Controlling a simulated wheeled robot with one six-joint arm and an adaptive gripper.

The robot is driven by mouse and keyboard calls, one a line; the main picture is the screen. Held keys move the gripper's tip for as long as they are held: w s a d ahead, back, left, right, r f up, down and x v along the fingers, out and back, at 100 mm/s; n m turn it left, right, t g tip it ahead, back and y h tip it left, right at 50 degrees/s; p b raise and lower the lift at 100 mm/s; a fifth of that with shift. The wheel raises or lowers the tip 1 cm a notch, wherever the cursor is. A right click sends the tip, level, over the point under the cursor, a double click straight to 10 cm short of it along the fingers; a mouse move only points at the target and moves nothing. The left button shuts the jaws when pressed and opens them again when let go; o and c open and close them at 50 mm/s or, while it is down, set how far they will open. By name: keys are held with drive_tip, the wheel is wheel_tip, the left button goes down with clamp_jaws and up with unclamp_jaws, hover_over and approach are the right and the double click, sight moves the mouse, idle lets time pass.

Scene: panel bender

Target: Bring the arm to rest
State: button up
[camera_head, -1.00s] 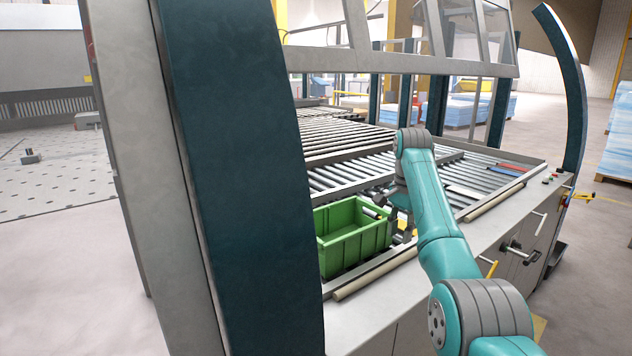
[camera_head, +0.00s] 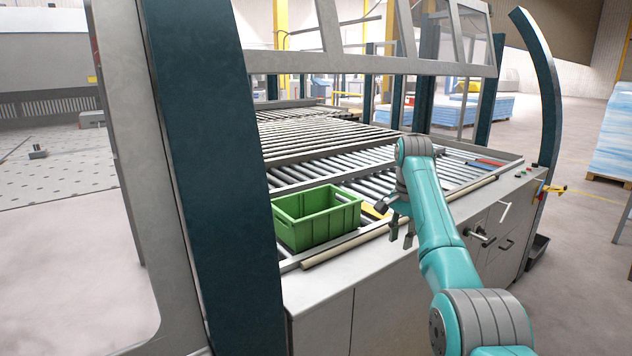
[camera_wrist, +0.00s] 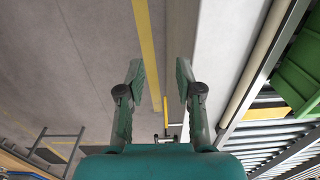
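My arm in teal and grey reaches forward at the right of the head view. My gripper (camera_head: 402,238) hangs over the front edge of the roller table (camera_head: 360,262), to the right of the green bin. In the wrist view, my gripper (camera_wrist: 158,85) has its two fingers spread apart with nothing between them. Floor and a yellow line show past the fingertips. The green bin (camera_head: 318,228) stands upright on the table; only its edge (camera_wrist: 298,65) shows at the right of the wrist view.
A dark teal post (camera_head: 215,190) stands close on the left. The table's rollers (camera_head: 340,145) stretch behind the bin. A yellow object (camera_head: 375,210) lies beside the bin. Handles (camera_head: 480,236) stick out from the table's front at the right. Open floor lies right of the table.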

drive_tip(key=s+a+f+n+t, duration=0.1)
drive_tip(key=s+f+t, duration=0.15)
drive_tip(key=f, duration=1.45)
drive_tip(key=s+f+n+t, duration=0.1)
drive_tip(key=s+f, duration=0.2)
drive_tip(key=f, duration=1.3)
drive_tip(key=s+a+f+n+t, duration=0.1)
drive_tip(key=s+f+n+t, duration=0.25)
drive_tip(key=s+f, duration=1.55)
drive_tip(key=s+a+r+n+t, duration=0.1)
drive_tip(key=s+r+t, duration=0.15)
drive_tip(key=s, duration=1.05)
drive_tip(key=s+r+n+t, duration=0.1)
drive_tip(key=s+r, duration=0.2)
drive_tip(key=s, duration=1.1)
drive_tip(key=s+r+n+t, duration=0.1)
drive_tip(key=s+r+t, duration=0.1)
drive_tip(key=s+r, duration=0.7)
drive_tip(key=s+r+n+t, duration=0.2)
drive_tip(key=s+r, duration=0.7)
drive_tip(key=r, duration=0.6)
drive_tip(key=shift+s+a, duration=0.15)
drive_tip(key=shift+a, duration=0.05)
